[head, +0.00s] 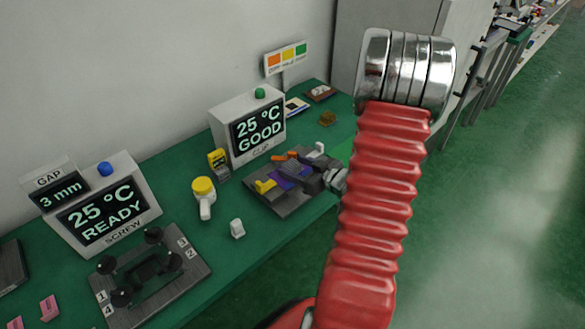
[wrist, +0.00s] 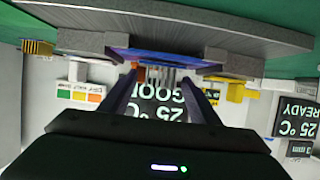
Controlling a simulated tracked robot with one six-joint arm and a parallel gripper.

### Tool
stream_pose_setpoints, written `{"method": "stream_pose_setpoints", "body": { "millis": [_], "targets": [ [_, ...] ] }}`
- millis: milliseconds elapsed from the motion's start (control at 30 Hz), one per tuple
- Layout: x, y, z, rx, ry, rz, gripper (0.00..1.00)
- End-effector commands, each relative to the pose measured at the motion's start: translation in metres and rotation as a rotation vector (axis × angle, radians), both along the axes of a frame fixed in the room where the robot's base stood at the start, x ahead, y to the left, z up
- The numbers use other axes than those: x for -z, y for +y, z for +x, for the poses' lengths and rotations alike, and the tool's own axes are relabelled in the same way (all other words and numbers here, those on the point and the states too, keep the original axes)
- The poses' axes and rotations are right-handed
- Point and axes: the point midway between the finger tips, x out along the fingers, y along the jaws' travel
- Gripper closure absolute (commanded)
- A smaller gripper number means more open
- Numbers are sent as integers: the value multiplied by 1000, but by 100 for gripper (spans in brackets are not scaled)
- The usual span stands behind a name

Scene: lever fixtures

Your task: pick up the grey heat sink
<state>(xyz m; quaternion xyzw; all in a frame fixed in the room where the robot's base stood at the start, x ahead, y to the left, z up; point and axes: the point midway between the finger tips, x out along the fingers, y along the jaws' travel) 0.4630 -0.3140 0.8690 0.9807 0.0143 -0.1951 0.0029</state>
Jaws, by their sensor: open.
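My gripper (head: 302,177) is open over the lever fixture (head: 268,200) in the head view, its dark fingers pointing left. In the wrist view the picture is upside down, and my gripper (wrist: 163,88) shows two dark fingers spread apart. Small grey upright fins, which look like the grey heat sink (wrist: 172,78), show between the fingers, against the blue-purple pad (wrist: 165,55) of the fixture. I cannot tell whether either finger touches it. In the head view I cannot make out the heat sink clearly; my gripper and the fixture parts crowd that spot.
A yellow lever (head: 265,186) and orange parts (head: 290,155) are on the fixture close to my fingers. The CLIP display (head: 247,125) stands behind it. A yellow-topped white object (head: 203,190) and a small pale piece (head: 237,228) stand left. The SCREW fixture (head: 185,262) is farther left.

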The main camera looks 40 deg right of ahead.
Motion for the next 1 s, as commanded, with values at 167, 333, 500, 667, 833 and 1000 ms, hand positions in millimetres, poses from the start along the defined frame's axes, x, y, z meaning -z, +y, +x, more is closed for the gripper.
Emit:
{"method": "stream_pose_setpoints", "body": {
  "millis": [167, 333, 500, 667, 833, 1000],
  "targets": [
    [0, 0, 0, 0, 0, 0, 44],
    [0, 0, 0, 0, 0, 0, 44],
    [0, 0, 0, 0, 0, 0, 53],
    [0, 0, 0, 0, 0, 0, 64],
    [0, 0, 0, 0, 0, 0, 76],
    [0, 0, 0, 0, 0, 0, 88]
  ]
}}
